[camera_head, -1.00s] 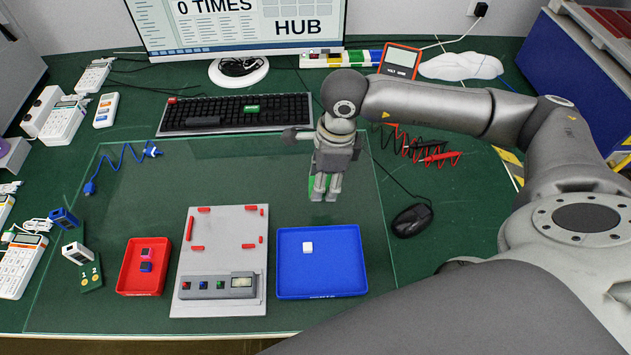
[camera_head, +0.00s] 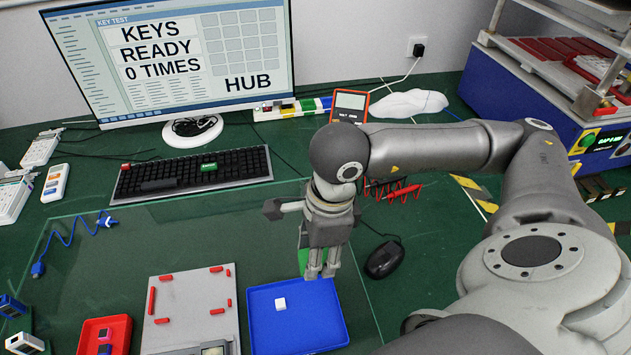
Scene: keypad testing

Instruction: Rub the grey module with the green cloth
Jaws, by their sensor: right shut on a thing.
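My right gripper (camera_head: 321,274) points down above the back right part of the blue tray and is shut on the green cloth (camera_head: 303,262). The cloth is mostly hidden behind the fingers. A grey device (camera_head: 214,350) on the light grey board is cut off by the bottom edge; I cannot tell which of these is the grey module.
A keyboard (camera_head: 225,167), monitor and black mouse (camera_head: 384,259) stand around. The mat's left middle is mostly clear.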

